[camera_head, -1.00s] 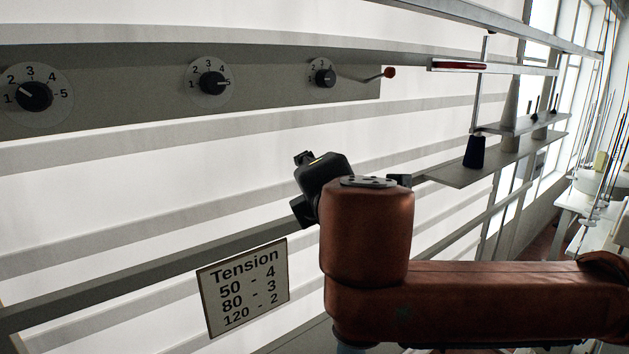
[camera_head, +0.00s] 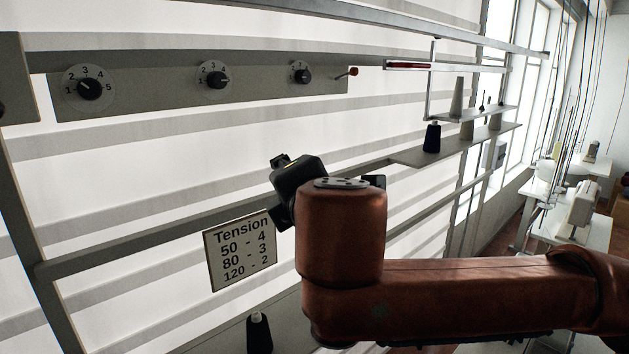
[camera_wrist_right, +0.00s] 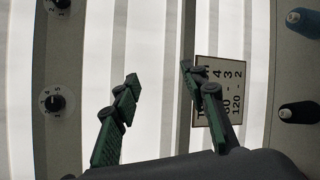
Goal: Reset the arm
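My right gripper (camera_head: 290,172) is at the middle of the head view, largely hidden behind my orange-brown wrist. In the right wrist view, its two green-black fingers (camera_wrist_right: 159,73) stand apart with nothing between them. A grey panel carries a left dial (camera_head: 89,88), a middle dial (camera_head: 217,80) and a right dial (camera_head: 301,76). The middle pointer is at 5; the left is around 1 to 2; the right is too small to read. A red-tipped lever (camera_head: 347,73) sticks out beside the right dial. My left gripper is not in view.
A Tension card (camera_head: 240,252) hangs on a rail below and left of the gripper. A dark cone (camera_head: 259,335) stands at the bottom. A shelf (camera_head: 410,158) at right holds a dark blue cone (camera_head: 432,138). Sewing machines (camera_head: 582,205) stand far right.

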